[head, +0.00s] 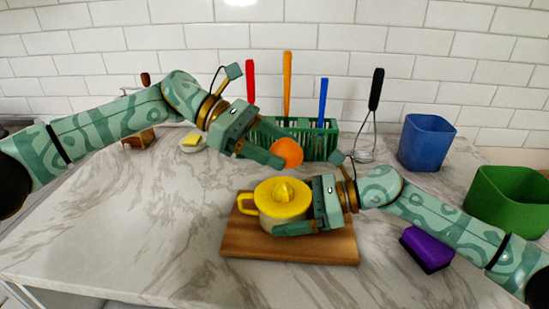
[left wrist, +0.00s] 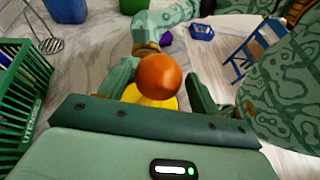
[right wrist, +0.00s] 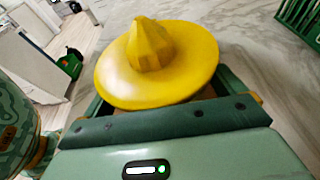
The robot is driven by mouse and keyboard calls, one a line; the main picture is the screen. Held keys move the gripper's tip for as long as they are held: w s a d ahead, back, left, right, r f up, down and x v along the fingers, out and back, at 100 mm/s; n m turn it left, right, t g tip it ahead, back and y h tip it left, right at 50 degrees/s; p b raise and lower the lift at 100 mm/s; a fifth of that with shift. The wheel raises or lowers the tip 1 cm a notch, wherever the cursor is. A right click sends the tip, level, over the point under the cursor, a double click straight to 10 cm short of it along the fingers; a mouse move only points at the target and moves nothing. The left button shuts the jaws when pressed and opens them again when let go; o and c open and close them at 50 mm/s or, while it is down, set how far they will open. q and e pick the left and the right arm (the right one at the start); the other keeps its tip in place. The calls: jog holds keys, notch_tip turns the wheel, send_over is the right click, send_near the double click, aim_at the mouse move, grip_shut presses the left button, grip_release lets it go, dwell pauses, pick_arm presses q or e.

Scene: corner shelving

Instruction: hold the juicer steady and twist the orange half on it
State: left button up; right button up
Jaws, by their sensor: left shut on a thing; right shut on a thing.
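The yellow juicer (head: 272,196), with a ridged cone, wide rim and side handle, stands upright on a wooden board (head: 330,248). My right gripper (head: 300,212) is shut on the juicer's body from the right. In the right wrist view the juicer's rim and bare cone (right wrist: 150,45) fill the space above the gripper and hide most of the fingers. My left gripper (head: 280,157) is shut on the orange half (head: 287,152) and holds it in the air, apart from the cone. In the left wrist view the orange half (left wrist: 158,77) partly covers the juicer (left wrist: 150,98).
A blue bin (head: 426,142), a green bin (head: 508,200) and a purple sponge (head: 427,248) are at right.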

pick_arm(q)
jog(key=shift+r, duration=0.7)
